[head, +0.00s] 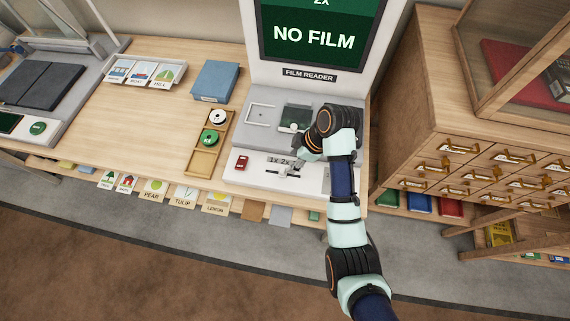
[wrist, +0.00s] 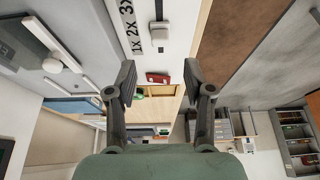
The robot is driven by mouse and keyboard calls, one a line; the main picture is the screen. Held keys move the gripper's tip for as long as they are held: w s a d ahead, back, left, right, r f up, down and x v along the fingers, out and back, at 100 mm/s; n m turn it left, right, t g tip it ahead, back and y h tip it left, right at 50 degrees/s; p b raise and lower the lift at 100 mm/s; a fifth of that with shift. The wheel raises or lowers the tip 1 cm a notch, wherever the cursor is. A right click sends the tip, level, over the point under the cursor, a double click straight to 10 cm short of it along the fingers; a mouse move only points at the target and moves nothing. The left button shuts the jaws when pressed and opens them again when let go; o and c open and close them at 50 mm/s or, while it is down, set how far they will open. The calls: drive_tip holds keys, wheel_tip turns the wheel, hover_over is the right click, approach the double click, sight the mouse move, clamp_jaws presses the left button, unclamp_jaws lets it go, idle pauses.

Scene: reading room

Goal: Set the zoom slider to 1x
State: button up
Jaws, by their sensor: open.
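The film reader (head: 245,181) is a white machine whose screen (head: 318,38) reads "2x" and "NO FILM". Its zoom slider (head: 287,170) lies on the front panel beside printed 1x and 2x marks, partly covered by my gripper in the head view. The wrist view shows the slider's grey knob (wrist: 159,33) on a slot next to the marks 1x, 2x and 3x (wrist: 131,28). The knob looks closest to 2x. My gripper (wrist: 160,76) is open and empty, its fingers apart from the knob in the wrist picture.
A red button (head: 241,162) sits on the panel left of the slider. A wooden tray (head: 207,161) with reels stands to the left, and a blue box (head: 215,81) behind it. A wooden drawer cabinet (head: 450,130) stands close on the right.

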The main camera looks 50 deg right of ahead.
sight(283, 169)
drive_tip(key=b+x, duration=0.2)
drive_tip(key=x, duration=0.6)
clamp_jaws()
